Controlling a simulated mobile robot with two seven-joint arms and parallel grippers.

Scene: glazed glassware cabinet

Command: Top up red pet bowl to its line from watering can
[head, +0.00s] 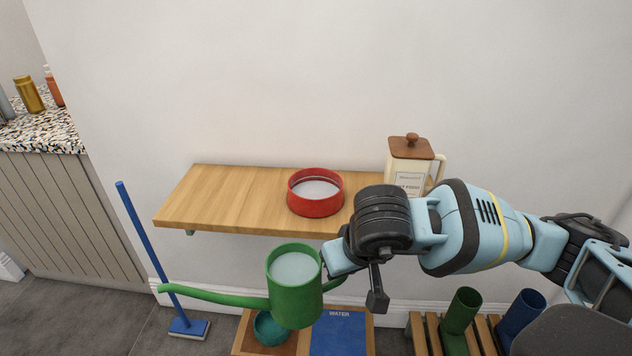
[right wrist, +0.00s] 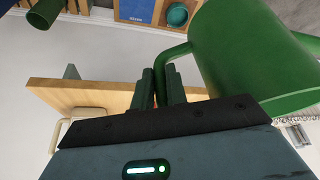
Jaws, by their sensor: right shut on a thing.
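The red pet bowl (head: 316,205) stands upright on the wooden wall shelf, with pale liquid inside; I cannot clearly read its line. The green watering can (head: 296,303) is in front of and below the shelf's front edge, close to upright, with pale liquid in its open top. Its long spout (head: 215,297) points left, away from the bowl. My right gripper (right wrist: 160,88) is shut on the can's handle, on the can's right side in the head view. The can's body also fills the upper right of the right wrist view (right wrist: 245,55). My left gripper is not in view.
The wooden shelf (head: 235,195) has free room left of the bowl. A cream jar with a wooden lid (head: 411,148) stands at its right. Below are a teal bowl (head: 270,329) and a blue mat (head: 340,335). A blue broom (head: 147,245) leans left; boots (head: 461,310) stand right.

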